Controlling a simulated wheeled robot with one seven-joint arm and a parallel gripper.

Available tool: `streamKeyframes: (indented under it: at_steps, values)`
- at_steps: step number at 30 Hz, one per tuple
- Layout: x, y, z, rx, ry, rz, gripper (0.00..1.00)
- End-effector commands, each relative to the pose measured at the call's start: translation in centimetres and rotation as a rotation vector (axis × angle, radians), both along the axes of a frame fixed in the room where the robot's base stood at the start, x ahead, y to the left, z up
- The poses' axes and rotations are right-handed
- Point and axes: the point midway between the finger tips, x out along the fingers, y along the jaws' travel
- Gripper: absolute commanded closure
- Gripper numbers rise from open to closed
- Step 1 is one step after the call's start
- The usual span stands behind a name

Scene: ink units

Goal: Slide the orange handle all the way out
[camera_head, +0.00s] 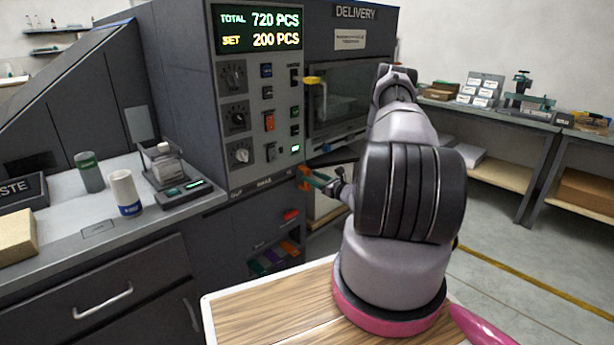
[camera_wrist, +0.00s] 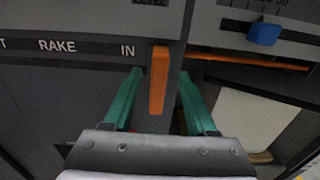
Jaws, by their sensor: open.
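The orange handle (camera_wrist: 158,82) is a short upright bar beside the words RAKE and IN, on the dark front of the machine. My gripper (camera_wrist: 161,74) is open, with one green finger on each side of the handle. Gaps show between the handle and both fingers, so they do not appear to touch it. In the head view my gripper (camera_head: 311,179) is at the machine's front below the control panel, where a little of the orange handle (camera_head: 304,170) shows. My arm hides part of the area to the right.
A blue slider knob (camera_wrist: 264,33) sits up and right of the handle. The control panel (camera_head: 262,110) with knobs and buttons rises above my gripper, next to a windowed delivery box (camera_head: 337,97). A counter with jars (camera_head: 125,190) stands at left. Open floor lies at right.

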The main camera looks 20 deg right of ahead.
Motion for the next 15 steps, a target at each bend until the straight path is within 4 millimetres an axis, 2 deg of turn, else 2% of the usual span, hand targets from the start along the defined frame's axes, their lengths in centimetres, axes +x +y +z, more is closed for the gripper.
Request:
streamKeyframes:
  at_steps: [3, 6, 15]
  values:
    - [1.7, 0.7, 0.0, -0.001, -0.001, 0.002, 0.43]
    - [2.6, 1.0, 0.0, 0.001, -0.001, 0.001, 0.43]
    - [3.3, 1.2, 0.0, 0.001, 0.000, 0.000, 0.43]
